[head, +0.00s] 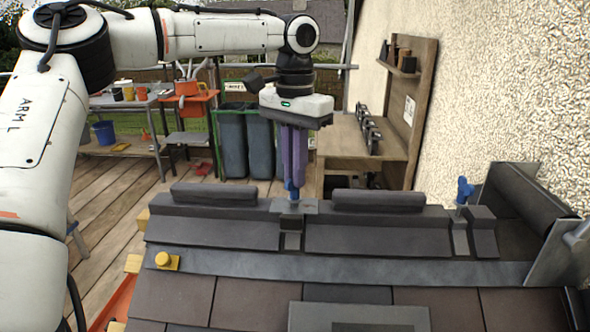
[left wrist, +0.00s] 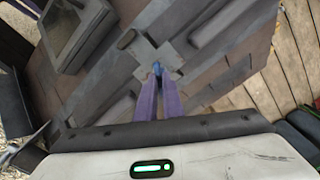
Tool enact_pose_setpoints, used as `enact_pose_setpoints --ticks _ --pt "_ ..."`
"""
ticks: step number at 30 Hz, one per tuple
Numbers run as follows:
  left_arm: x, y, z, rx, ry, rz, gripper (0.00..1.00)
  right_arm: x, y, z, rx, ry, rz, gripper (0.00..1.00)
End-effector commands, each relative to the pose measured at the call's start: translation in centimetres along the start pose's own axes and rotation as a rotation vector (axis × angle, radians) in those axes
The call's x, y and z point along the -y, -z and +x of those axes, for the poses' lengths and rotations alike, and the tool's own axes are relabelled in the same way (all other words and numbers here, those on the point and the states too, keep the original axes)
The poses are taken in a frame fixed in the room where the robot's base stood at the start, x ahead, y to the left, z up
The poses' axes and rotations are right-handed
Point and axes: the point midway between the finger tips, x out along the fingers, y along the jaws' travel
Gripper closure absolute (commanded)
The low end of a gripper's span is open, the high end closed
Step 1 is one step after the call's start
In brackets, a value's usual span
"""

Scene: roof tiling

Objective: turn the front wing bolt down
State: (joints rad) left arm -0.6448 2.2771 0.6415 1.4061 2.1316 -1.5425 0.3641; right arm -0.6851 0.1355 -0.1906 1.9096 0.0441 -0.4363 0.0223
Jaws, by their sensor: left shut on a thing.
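One blue wing bolt (head: 291,188) stands on a grey clamp plate (head: 283,206) at the middle of the roof ridge. My left gripper (head: 295,180) reaches down from above with its purple fingers shut on this bolt. The left wrist view shows the bolt (left wrist: 157,67) between the fingertips (left wrist: 157,80), which partly hide it. A second blue wing bolt (head: 464,189) stands upright further right on the ridge, with nothing holding it. I cannot tell from the pictures which bolt is the front one. My right gripper is not in view.
Dark ridge tiles (head: 378,201) lie either side of the clamp plate. A grey end piece (head: 530,220) and a rough wall (head: 500,80) bound the right. Bins (head: 231,145) and a wooden bench (head: 345,135) stand behind.

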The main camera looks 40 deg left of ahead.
Motion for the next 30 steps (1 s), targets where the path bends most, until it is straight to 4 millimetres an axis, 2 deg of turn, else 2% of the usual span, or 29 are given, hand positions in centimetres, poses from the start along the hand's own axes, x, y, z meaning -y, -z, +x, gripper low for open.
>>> enact_pose_setpoints --ticks 30 --pt "0.07 0.3 -0.64 -0.015 0.009 0.96 1.0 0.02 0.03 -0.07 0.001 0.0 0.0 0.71"
